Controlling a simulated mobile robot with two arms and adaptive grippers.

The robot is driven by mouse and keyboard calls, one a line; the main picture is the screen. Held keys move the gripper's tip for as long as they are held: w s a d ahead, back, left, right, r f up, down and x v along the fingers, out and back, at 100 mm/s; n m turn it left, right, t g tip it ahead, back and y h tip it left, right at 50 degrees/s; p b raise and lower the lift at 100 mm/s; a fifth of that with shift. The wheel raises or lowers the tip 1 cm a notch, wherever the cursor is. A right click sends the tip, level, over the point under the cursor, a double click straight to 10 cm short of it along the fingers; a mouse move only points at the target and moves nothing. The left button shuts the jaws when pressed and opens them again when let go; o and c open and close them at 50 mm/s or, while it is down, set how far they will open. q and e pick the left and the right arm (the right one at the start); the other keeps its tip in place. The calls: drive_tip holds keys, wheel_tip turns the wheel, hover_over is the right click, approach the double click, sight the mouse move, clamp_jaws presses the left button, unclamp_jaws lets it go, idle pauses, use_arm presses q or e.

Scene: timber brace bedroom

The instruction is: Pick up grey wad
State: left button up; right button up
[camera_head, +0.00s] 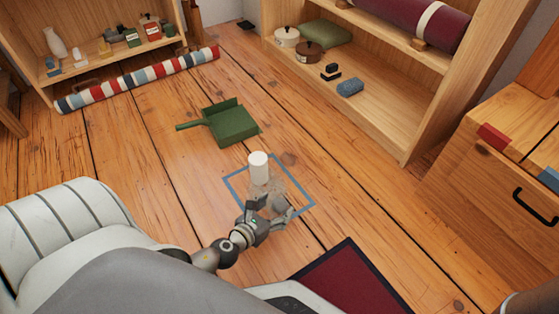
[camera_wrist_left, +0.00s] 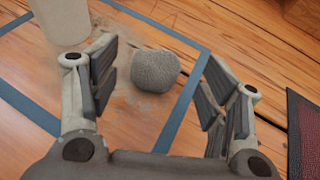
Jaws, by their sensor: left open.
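The grey wad (camera_wrist_left: 155,70) is a small, rough, rounded lump on the wooden floor, inside a blue square outline (camera_wrist_left: 182,105). My left gripper (camera_head: 270,207) is open over the near part of this outline in the head view. In the left wrist view the wad shows between and beyond the spread fingers of the left gripper (camera_wrist_left: 160,80), with no visible contact. In the head view I cannot make out the wad clearly near the fingers. My right gripper is not in view.
A white cylinder (camera_head: 258,167) stands just beyond the gripper, close to the wad. A green dustpan (camera_head: 232,123) lies farther back. A dark red mat (camera_head: 352,283) lies to the near right. Wooden shelves (camera_head: 385,112) and a drawer cabinet (camera_head: 490,175) stand at the right.

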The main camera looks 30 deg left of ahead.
sight(279, 204)
use_arm(q)
drive_tip(key=shift+x, duration=1.5)
drive_tip(key=shift+a, duration=0.1)
drive_tip(key=c, duration=0.9)
